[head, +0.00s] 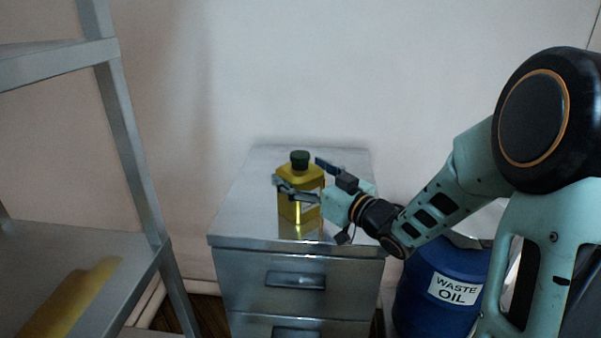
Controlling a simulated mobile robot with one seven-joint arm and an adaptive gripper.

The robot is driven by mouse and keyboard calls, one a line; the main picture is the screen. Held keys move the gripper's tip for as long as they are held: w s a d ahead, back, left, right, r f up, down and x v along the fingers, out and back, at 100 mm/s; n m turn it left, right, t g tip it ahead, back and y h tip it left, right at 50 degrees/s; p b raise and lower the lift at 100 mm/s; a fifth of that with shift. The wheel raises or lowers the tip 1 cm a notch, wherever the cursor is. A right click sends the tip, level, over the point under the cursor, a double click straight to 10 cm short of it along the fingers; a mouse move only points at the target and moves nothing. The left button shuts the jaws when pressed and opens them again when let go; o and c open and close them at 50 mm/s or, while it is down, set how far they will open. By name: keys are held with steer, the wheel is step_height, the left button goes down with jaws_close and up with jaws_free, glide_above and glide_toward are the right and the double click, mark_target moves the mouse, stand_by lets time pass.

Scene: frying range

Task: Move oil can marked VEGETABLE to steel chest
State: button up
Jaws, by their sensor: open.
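A yellow oil can (312,178) with a dark green cap stands upright on top of the steel chest (245,225). Any marking on the can is not readable from here. My gripper (296,178) reaches in from the right at the can's height. Its jaws are open, with one finger across the front of the can and the other behind it on the right. I cannot tell whether either finger touches the can. The gripper hides part of the can's middle.
A steel shelf rack (130,140) stands at the left, with a yellow shape (70,298) on its lower shelf. A blue waste oil drum (420,292) stands right of the chest. A plain wall is behind. The chest top is clear around the can.

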steer(key=shift+r, duration=0.25)
steer(key=p+v, duration=0.1)
steer(key=v, duration=1.1)
steer(key=shift+d+f, duration=0.1)
